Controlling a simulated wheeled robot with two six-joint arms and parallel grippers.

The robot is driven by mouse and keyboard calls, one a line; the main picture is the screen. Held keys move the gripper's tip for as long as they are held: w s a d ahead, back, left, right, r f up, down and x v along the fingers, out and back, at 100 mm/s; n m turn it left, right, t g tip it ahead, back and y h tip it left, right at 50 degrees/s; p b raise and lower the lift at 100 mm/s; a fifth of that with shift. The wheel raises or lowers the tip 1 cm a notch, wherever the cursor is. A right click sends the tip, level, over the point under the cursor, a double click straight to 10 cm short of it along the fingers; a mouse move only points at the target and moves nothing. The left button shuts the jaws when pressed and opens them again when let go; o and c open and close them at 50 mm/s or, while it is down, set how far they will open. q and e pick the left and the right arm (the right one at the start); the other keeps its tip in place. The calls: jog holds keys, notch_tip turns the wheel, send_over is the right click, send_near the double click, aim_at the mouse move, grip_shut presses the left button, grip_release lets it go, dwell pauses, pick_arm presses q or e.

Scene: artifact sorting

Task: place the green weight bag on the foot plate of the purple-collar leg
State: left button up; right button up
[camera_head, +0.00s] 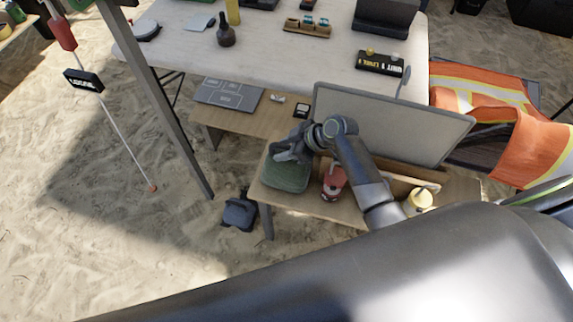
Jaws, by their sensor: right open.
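The green weight bag (287,178) lies on the small low wooden table (318,208), near its left end. My right gripper (284,155) is just over the back part of the bag, with its jaws open. I cannot tell whether its fingers touch the bag. A grey canopy leg (168,105) stands left of the table, its lower end at the sand. I see no purple collar or clear foot plate on it. My left gripper is not in view.
A dark blue-grey bag (240,212) sits on the sand by the table. A red can (333,182) and yellow-topped jar (418,199) stand near my right arm. A grey panel (392,125) rises behind. Open sand lies left.

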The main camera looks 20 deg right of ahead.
jog(key=shift+w+a+f, duration=0.3)
jog(key=shift+a+f, duration=0.1)
jog(key=shift+c, duration=0.4)
grip_shut()
dwell(0.7)
jog(key=shift+w+r, duration=0.15)
jog(key=shift+r, duration=0.05)
